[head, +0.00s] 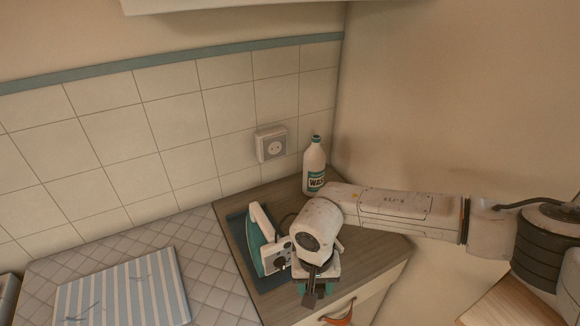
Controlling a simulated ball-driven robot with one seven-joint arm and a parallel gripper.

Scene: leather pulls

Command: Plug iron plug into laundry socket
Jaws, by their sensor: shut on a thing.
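The laundry socket (272,144) is a pale square box on the tiled wall, with a round face and nothing in it. The iron (262,240), white and teal, stands on a dark mat on the wooden counter. Part of its dark cord (288,218) shows beside it and then passes behind my arm. My gripper (312,294) points down over the counter's front edge, to the right of the iron and below the socket in the picture. It is shut on a small dark thing that seems to be the iron plug; the fingers and wrist hide most of it.
A white bottle with a teal label (314,166) stands at the back corner, right of the socket and close to my forearm. A striped board (122,290) lies on the tiled counter at left. A drawer with an orange-brown pull (338,320) is below my gripper.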

